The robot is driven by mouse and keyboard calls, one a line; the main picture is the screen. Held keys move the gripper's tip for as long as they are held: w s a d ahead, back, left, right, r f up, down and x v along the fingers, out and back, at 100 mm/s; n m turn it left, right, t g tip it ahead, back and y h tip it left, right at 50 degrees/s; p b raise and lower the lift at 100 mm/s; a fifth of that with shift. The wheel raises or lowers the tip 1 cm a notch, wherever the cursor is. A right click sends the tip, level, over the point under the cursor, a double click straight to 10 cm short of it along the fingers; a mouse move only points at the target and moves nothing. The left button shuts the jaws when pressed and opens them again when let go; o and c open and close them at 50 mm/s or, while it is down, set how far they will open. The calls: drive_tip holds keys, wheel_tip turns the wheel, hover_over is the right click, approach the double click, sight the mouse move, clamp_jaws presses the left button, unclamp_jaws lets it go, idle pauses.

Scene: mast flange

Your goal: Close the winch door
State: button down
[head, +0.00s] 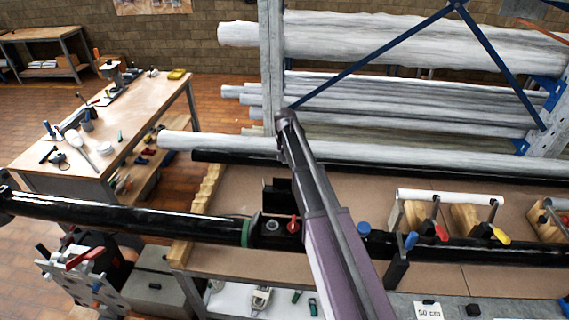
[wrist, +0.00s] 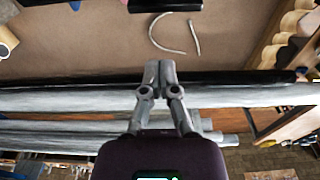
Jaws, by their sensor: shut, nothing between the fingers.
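The black winch housing (head: 272,230) sits on the black mast tube in the head view, just left of my arm. It has a grey round part and a red knob on top. A dark upright panel (head: 277,190), which looks like the winch door standing open, rises at its far side. My arm hides what lies to its right. My gripper (wrist: 160,72) is shut and empty in the wrist view, over the row of pipes by the bench edge. A black part (wrist: 165,5) at the top edge is apart from the fingers. The fingers cannot be made out in the head view.
Grey pipes (head: 400,88) lie on a rack behind the bench. Wooden notched blocks (head: 205,190) line the bench's left end. Clamps with coloured handles (head: 440,232) stand along the tube at right. Pale curved strips (wrist: 168,32) lie on the bare brown bench top.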

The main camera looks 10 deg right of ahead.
drive_tip(key=shift+w+r+p, duration=0.15)
drive_tip(key=shift+w+r, duration=0.2)
drive_tip(key=shift+w, duration=0.2)
drive_tip(key=shift+w+r+p, duration=0.15)
drive_tip(key=shift+w+r, duration=0.15)
drive_tip(key=shift+w, duration=0.25)
drive_tip(key=shift+f, duration=0.15)
wheel_tip(320, 180, down, 10)
drive_tip(key=b, duration=1.1)
drive_tip(key=s, duration=0.1)
drive_tip(key=s+r+p, duration=0.1)
drive_tip(key=s+a+p, duration=0.1)
drive_tip(key=shift+r, duration=0.2)
